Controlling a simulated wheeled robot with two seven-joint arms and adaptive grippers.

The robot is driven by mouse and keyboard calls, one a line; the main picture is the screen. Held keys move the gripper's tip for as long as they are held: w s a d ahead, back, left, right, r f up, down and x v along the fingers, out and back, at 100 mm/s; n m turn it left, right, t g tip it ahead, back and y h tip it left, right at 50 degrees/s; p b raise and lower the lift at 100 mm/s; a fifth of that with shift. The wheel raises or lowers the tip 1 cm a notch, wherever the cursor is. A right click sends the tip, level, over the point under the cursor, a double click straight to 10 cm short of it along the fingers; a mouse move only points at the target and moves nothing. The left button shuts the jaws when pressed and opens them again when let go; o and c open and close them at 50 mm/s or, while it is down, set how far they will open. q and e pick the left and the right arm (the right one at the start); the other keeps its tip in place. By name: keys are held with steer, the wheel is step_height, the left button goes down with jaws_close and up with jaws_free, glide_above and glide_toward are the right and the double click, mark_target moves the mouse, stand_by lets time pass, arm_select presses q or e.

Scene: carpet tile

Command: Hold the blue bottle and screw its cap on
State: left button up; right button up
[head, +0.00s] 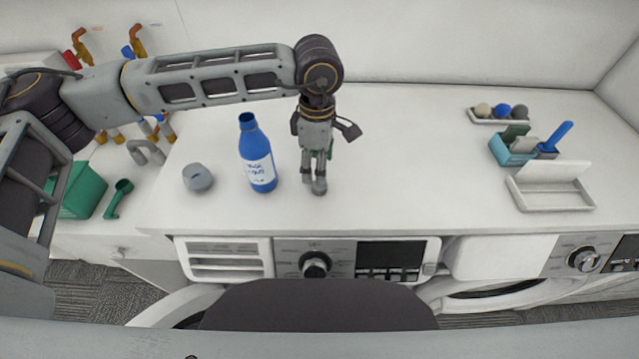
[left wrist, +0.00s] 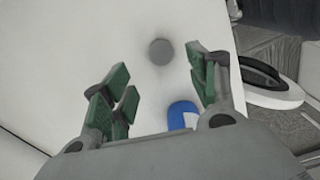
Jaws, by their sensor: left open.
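The blue bottle (head: 257,160) stands upright on the white counter with a white label. Its neck is open, with no cap on it. A grey rounded piece (head: 198,178), which looks like the cap, sits on the counter left of the bottle. My left gripper (head: 314,182) points down just right of the bottle, apart from it and empty. In the left wrist view my left gripper (left wrist: 160,78) has its green-padded fingers spread. There the grey piece (left wrist: 161,51) lies beyond the fingers, and the bottle (left wrist: 182,114) is partly hidden by the gripper body. My right gripper is not in view.
A green bin (head: 82,190) and green scoop (head: 118,198) are at the left, by taps (head: 140,40). At the right stand a tray of balls (head: 498,114), a teal caddy (head: 512,148) and a white tray (head: 550,196). The counter's middle right is clear.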

arm_select(q)
steer(key=shift+f, duration=0.6)
steer(key=shift+s+f+p, duration=0.15)
steer(key=shift+f+p, duration=0.55)
steer(key=shift+f, duration=0.4)
steer(key=shift+f+p, duration=0.35)
steer(key=shift+f, duration=1.15)
steer(key=shift+c, duration=0.3)
steer(key=c, duration=0.7)
